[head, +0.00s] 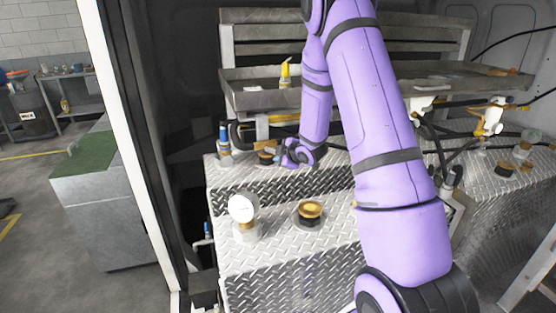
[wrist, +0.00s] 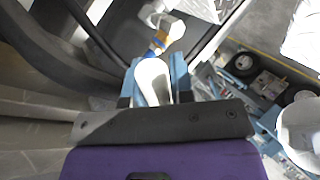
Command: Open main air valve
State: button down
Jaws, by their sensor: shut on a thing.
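In the wrist view my gripper (wrist: 153,76) has its two blue fingers closed on either side of a pale, rounded handle (wrist: 152,84), which looks like the handle of the main air valve. A fitting with yellow and blue parts (wrist: 158,42) shows just beyond the fingertips, with a white part above it. In the head view my purple arm reaches down to the back left of the diamond-plate box, near a dark curved pipe (head: 237,134) and a blue-topped fitting (head: 223,136). The fingers and the handle cannot be made out there.
A white round gauge (head: 242,209) and a brass-coloured cap (head: 310,211) stand on the diamond-plate step (head: 280,245). A metal tray (head: 245,97) with a yellow item (head: 285,74) lies behind the arm. A white door post (head: 125,120) rises at left. Hoses run close by.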

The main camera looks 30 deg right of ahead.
jog(key=shift+s+d+r+n+g+h, duration=0.1)
jog(key=shift+d+r+n+g+h, duration=0.25)
jog(key=shift+r+n+h, duration=0.5)
jog(key=shift+s+d+r+n+g+h, duration=0.1)
jog(key=shift+d+r+n+g+h, duration=0.15)
jog(key=shift+d+r+n+h, duration=0.5)
jog(key=shift+w+a, duration=0.1)
jog(key=shift+a, duration=0.15)
jog(key=c, duration=1)
grip_release()
jog(key=shift+c, duration=0.2)
jog(key=shift+o, duration=0.2)
jog(key=shift+a+f, duration=0.1)
jog(key=v, duration=1)
jog(key=shift+s+r, duration=0.3)
jog(key=shift+a, duration=0.1)
